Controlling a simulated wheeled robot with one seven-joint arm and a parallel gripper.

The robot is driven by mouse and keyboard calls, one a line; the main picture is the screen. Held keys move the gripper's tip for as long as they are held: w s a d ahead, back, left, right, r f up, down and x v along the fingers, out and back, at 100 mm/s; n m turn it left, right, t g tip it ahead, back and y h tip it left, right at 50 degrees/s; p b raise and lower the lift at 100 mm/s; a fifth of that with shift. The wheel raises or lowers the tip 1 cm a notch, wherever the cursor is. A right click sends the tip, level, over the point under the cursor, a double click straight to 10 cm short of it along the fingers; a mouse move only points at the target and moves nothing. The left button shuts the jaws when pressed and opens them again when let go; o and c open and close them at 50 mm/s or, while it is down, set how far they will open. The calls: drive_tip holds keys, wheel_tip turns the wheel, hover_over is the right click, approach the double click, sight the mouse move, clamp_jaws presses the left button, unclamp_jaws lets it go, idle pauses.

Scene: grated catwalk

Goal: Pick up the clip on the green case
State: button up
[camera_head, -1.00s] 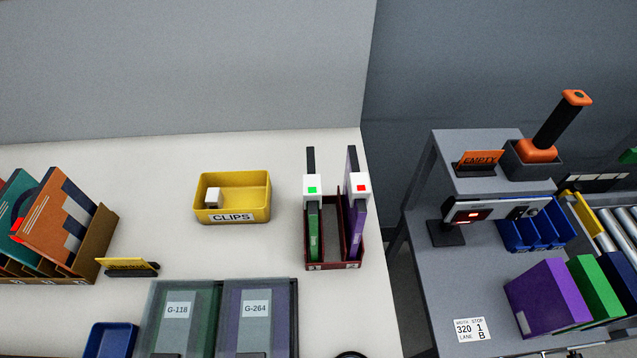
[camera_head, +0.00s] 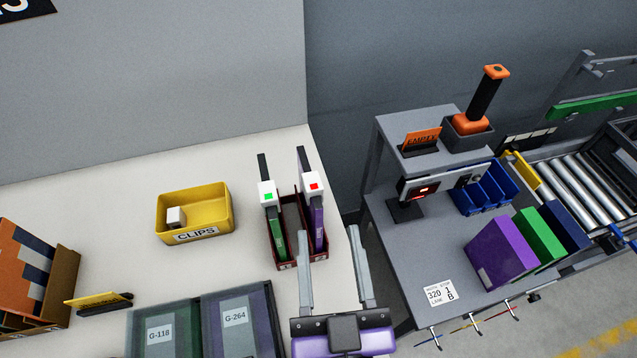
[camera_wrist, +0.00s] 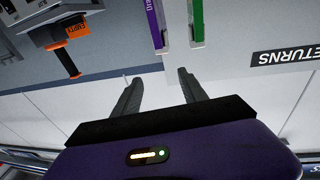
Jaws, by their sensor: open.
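A green case (camera_head: 278,236) stands upright in a dark red rack (camera_head: 288,266) on the white table. A white clip with a green square (camera_head: 268,195) sits at its top. Beside it on the right stands a purple case (camera_head: 319,228) with a white clip with a red square (camera_head: 313,187). My gripper (camera_head: 329,232) is open and empty, in front of and to the right of the rack in the head view. In the wrist view, the green case (camera_wrist: 197,22) and purple case (camera_wrist: 155,22) show beyond my open fingers (camera_wrist: 157,76); I cannot make out the clips there.
A yellow CLIPS bin (camera_head: 210,218) holding a white clip (camera_head: 176,217) stands left of the rack. Cases labelled G-118 and G-264 (camera_head: 235,318) lie in front. A grey shelf stand (camera_head: 385,222) with a scanner and cases is to the right, across a gap.

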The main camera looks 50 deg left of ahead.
sight(272, 208)
drive_tip(key=a+g, duration=0.1)
drive_tip(key=a, duration=0.2)
drive_tip(key=s+a+r+n+g, duration=0.1)
drive_tip(key=a, duration=0.2)
drive_tip(key=s+a+g, duration=0.1)
drive_tip(key=a, duration=0.2)
drive_tip(key=shift+s+a+r, duration=0.15)
drive_tip(key=shift+a+r, duration=0.05)
drive_tip(key=shift+r, duration=0.15)
wheel_tip(272, 208, down, 4)
drive_tip(key=shift+r+n+g+h, duration=0.1)
drive_tip(key=shift+n+g+h, duration=0.2)
drive_tip(key=shift+g+h, duration=0.15)
drive_tip(key=shift+a, duration=0.2)
drive_tip(key=x, duration=0.2)
drive_tip(key=p+x, duration=0.1)
drive_tip(key=x, duration=0.2)
drive_tip(key=f+p+x, duration=0.1)
drive_tip(key=x, duration=0.1)
drive_tip(key=shift+w+a, duration=0.1)
drive_tip(key=shift+w, duration=0.1)
clamp_jaws()
